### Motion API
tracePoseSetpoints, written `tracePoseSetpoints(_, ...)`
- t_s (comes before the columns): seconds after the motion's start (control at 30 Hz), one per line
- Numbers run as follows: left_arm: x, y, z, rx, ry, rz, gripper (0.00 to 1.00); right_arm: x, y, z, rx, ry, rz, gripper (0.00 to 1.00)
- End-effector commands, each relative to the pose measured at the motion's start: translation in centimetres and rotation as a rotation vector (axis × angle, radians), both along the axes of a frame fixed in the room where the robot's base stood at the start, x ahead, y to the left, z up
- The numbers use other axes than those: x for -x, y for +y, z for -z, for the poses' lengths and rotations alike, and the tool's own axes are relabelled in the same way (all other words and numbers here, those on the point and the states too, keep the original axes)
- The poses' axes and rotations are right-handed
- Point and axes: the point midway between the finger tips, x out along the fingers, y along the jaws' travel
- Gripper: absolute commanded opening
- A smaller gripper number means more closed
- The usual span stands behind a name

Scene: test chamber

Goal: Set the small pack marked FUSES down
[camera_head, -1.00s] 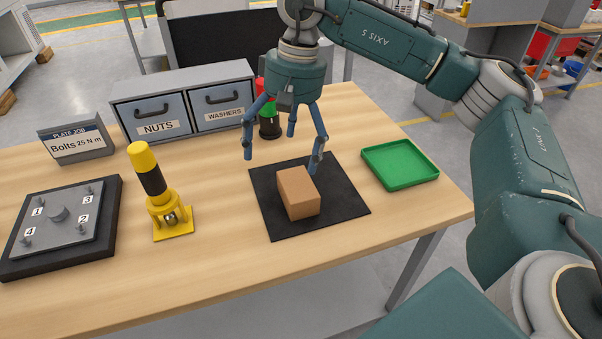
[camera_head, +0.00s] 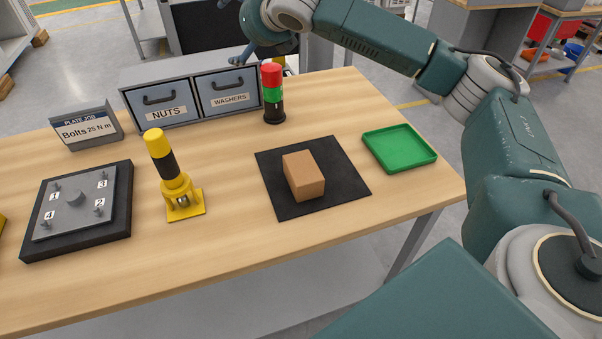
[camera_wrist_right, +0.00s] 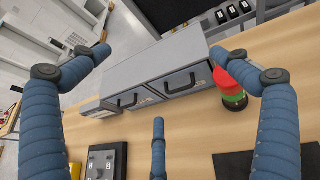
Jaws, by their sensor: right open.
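A small brown box (camera_head: 303,175) rests on the black mat (camera_head: 275,199) on the table. No lettering shows on its visible faces, so I cannot read FUSES on it. My right gripper (camera_head: 265,58) is at the top of the head view, up by the drawer unit and well away from the box, partly hidden by its own wrist. In the right wrist view my right gripper (camera_wrist_right: 165,88) shows its blue fingers spread and empty. The mat (camera_wrist_right: 240,166) shows at the lower right there. My left gripper is not in view.
A drawer unit (camera_head: 185,73) marked NUTS and WASHERS stands at the back. A red-green signal lamp (camera_head: 272,94), a yellow-black tool (camera_head: 170,175), a bolt plate (camera_head: 75,203) and a green tray (camera_head: 400,148) stand around. The front table strip is clear.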

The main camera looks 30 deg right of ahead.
Motion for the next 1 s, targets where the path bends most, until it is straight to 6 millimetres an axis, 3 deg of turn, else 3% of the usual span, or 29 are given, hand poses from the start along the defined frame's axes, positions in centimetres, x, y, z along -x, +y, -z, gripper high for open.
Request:
tracePoseSetpoints(0.03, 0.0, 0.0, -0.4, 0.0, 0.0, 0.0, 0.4, 2.3, -0.6, 3.7, -0.034, 0.17, 0.047, 0.99)
tracePoseSetpoints(0.1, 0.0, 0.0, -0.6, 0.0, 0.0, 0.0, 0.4, 6.6, -0.9, 8.3, -0.066, 0.407, 0.095, 0.99)
tracePoseSetpoints(0.2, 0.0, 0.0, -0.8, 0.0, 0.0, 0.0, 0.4, 13.2, -0.7, 12.5, -0.08, 0.704, 0.122, 0.99)
tracePoseSetpoints(0.3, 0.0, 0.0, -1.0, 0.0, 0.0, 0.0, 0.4, 18.6, -0.5, 14.2, -0.072, 0.92, 0.122, 0.99)
tracePoseSetpoints(0.4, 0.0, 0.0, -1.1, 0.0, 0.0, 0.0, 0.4, 22.0, -0.4, 14.6, -0.058, 1.051, 0.112, 0.99)
tracePoseSetpoints(0.57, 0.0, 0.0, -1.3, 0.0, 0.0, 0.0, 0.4, 23.6, -0.4, 16.1, -0.05, 1.115, 0.107, 0.99)
tracePoseSetpoints(0.8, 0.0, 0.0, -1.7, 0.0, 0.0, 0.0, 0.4, 23.5, -0.5, 19.6, -0.05, 1.111, 0.108, 0.99)
tracePoseSetpoints(1.0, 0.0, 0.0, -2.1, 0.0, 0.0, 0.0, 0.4, 23.4, -0.4, 21.0, -0.05, 1.109, 0.108, 0.99)
